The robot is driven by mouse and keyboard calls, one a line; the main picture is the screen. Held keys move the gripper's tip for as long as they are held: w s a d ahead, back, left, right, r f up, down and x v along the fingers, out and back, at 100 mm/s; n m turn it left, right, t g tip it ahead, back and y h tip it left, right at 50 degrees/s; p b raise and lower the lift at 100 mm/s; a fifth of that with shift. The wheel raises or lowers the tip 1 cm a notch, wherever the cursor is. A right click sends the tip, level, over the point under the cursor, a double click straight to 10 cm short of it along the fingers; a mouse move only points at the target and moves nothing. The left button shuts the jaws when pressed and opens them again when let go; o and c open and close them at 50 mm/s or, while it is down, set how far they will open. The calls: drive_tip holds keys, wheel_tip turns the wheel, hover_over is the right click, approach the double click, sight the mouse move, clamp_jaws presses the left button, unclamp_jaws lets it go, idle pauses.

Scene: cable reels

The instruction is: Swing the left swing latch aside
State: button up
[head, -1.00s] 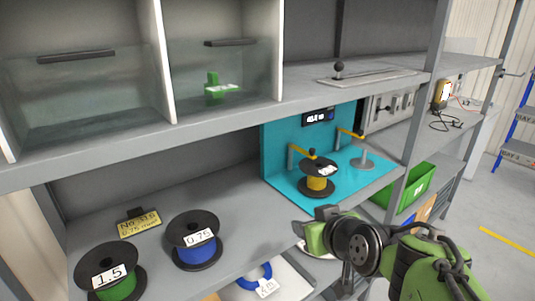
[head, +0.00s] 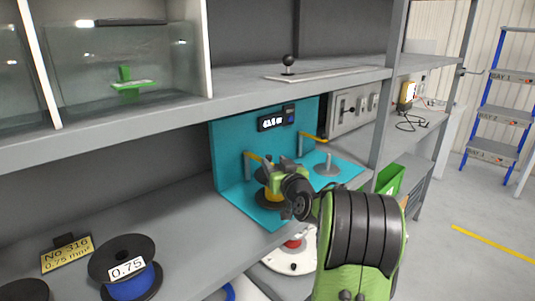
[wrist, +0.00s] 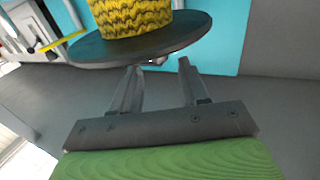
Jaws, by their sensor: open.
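The left swing latch (head: 252,157) is a yellow bar on a grey post, at the left of the turquoise station; its right end is hidden behind my gripper. My gripper (head: 279,170) is in front of a reel of yellow cable (head: 268,196) and covers much of it. In the wrist view the reel's yellow winding (wrist: 135,14) and dark lower flange (wrist: 150,47) fill the top. My gripper's fingers (wrist: 158,70) are apart there, with nothing between them, close to the flange. I cannot tell whether they touch anything. The right latch (head: 313,137) is also a yellow bar.
The turquoise station (head: 228,150) stands on the grey shelf. An empty spindle (head: 325,168) is at its right, and a small display (head: 276,120) is on its back wall. A blue reel (head: 128,287) is at the left. The upper shelf (head: 250,95) runs above the station.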

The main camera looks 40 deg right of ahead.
sight(270, 158)
drive_tip(key=x, duration=0.5)
drive_tip(key=shift+w, duration=0.25)
clamp_jaws()
